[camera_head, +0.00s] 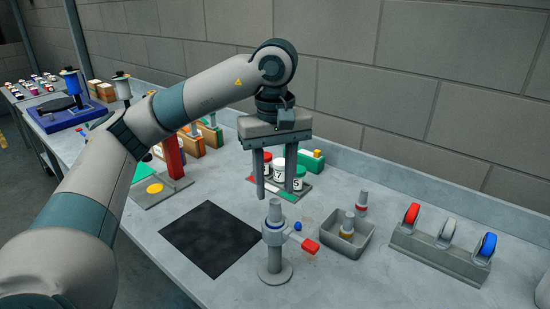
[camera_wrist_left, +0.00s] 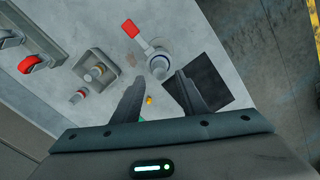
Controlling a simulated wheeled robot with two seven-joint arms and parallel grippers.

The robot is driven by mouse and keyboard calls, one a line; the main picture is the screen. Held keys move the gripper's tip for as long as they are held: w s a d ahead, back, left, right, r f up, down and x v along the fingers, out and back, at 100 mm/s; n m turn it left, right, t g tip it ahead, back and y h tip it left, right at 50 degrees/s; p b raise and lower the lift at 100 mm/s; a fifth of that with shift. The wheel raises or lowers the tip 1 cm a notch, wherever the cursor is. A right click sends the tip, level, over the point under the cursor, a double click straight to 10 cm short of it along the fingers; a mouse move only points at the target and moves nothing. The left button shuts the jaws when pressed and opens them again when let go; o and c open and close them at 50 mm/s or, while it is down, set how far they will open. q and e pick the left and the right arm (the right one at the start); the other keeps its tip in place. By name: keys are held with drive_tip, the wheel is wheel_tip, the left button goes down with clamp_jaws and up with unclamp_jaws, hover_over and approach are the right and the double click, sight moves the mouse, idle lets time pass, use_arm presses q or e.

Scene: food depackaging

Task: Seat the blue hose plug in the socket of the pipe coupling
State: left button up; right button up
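The pipe coupling (camera_head: 275,256) stands upright on a round base on the table, with a red lever on its right. A grey cylindrical piece (camera_head: 275,212) stands upright at its top, and a small blue part (camera_head: 297,226) shows beside it. I cannot tell for sure whether this is the blue hose plug or how deep it sits. My left gripper (camera_head: 276,194) is open and empty, pointing down just above the coupling. In the left wrist view the coupling (camera_wrist_left: 159,68) lies just beyond the open fingertips (camera_wrist_left: 160,82). My right gripper is not in view.
A grey tray (camera_head: 367,239) holds a yellow-banded plug (camera_head: 347,226); a red-banded plug (camera_head: 361,205) stands behind it. A rack (camera_head: 437,259) with red, grey and blue wheels is at right. A black mat (camera_head: 211,238) lies left. Lidded jars (camera_head: 299,178) stand behind the gripper.

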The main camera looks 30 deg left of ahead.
use_arm(q)
wheel_tip(320, 180, up, 7)
drive_tip(key=shift+f, duration=0.15)
idle(0.4)
idle(0.6)
